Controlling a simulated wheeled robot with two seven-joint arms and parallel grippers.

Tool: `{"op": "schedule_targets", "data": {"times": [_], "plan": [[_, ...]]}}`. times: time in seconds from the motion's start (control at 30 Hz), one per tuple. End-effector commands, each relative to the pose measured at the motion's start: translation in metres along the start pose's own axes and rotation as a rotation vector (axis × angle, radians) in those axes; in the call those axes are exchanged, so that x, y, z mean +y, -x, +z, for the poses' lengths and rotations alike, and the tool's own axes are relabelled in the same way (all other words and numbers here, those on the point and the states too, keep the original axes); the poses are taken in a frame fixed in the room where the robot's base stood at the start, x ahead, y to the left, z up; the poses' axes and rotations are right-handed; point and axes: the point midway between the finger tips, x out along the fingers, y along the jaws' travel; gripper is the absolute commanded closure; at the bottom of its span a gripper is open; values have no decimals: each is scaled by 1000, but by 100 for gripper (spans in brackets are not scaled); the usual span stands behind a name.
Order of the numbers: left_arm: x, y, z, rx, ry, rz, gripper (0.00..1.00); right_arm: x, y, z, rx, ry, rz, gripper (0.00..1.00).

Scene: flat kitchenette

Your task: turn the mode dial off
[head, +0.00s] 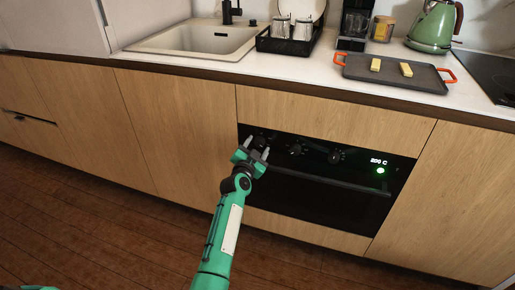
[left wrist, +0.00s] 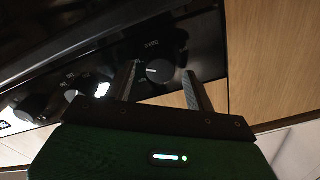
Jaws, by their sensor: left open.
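The black oven (head: 330,193) is built into the wooden cabinets, with a row of three dark dials on its top panel. The left dial (head: 260,141) is at my left gripper (head: 256,150), which is open and empty. In the left wrist view, a round dial (left wrist: 160,71) with a light pointer mark shows between the two fingers of the left gripper (left wrist: 162,69). Whether the fingers touch it I cannot tell. The oven display (head: 378,161) reads 200 C, with a green light (head: 380,170) lit below. My right gripper is not in view.
The middle dial (head: 296,150) and right dial (head: 335,156) sit to the right of the gripper. The oven handle (head: 330,181) runs below them. On the counter above are a tray (head: 395,75) with butter-like blocks, a green kettle (head: 433,27) and a dish rack (head: 290,43).

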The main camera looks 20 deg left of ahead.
Motion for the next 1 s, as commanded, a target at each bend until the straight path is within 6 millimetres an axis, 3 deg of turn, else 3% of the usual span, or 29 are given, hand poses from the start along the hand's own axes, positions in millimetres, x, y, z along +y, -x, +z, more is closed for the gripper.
{"op": "schedule_targets", "data": {"times": [0.4, 0.63, 1.0], "plan": [[0, -7, 0, 0, 0, 0, 45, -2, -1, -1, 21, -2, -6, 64], [0, -7, 0, 0, 0, 0, 90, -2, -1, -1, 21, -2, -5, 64], [-1, -7, -1, 0, 51, 2, 90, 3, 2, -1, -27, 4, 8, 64]]}}
